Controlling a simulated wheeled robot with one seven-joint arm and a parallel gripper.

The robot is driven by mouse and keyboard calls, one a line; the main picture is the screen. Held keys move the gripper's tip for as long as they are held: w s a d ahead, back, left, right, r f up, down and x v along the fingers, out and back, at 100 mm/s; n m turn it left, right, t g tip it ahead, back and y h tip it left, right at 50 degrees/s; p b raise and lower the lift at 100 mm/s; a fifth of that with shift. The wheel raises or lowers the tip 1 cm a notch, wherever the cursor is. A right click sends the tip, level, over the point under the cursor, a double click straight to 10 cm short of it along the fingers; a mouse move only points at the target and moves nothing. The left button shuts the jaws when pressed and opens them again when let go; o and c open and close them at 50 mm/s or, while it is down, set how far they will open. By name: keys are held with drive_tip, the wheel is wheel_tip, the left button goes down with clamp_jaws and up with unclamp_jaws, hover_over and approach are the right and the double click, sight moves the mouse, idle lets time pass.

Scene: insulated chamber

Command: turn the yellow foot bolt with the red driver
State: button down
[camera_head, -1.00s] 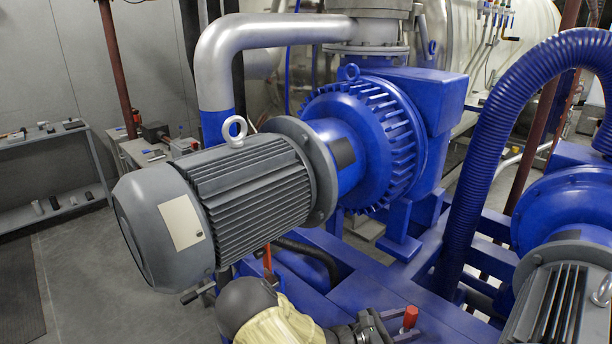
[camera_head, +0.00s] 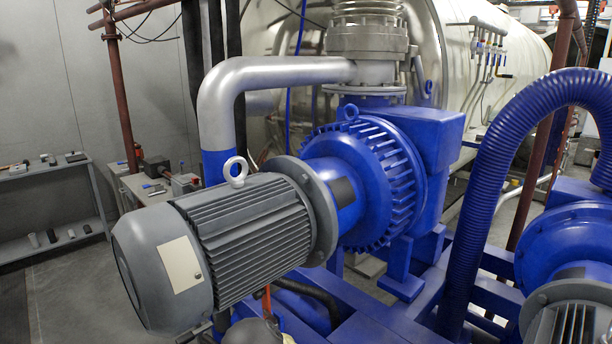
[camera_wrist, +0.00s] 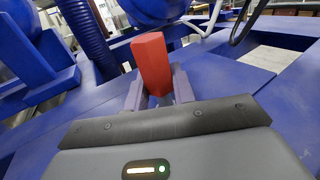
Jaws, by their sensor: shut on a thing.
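The red driver (camera_wrist: 152,62) shows in the wrist view as a blocky red handle standing up between the fingers. My gripper (camera_wrist: 158,92) is shut on it, with one grey finger on each side. The driver's lower end is hidden behind the gripper's dark front edge. I cannot make out the yellow foot bolt in either view.
A grey finned motor (camera_head: 245,235) joins a blue pump (camera_head: 365,180) on blue frame beams (camera_head: 365,328). A blue ribbed hose (camera_head: 470,200) arches at right. Grey shelves (camera_head: 55,213) stand at left beside open floor.

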drive_tip(key=shift+r+p, duration=2.25)
drive_tip(key=shift+r, duration=0.3)
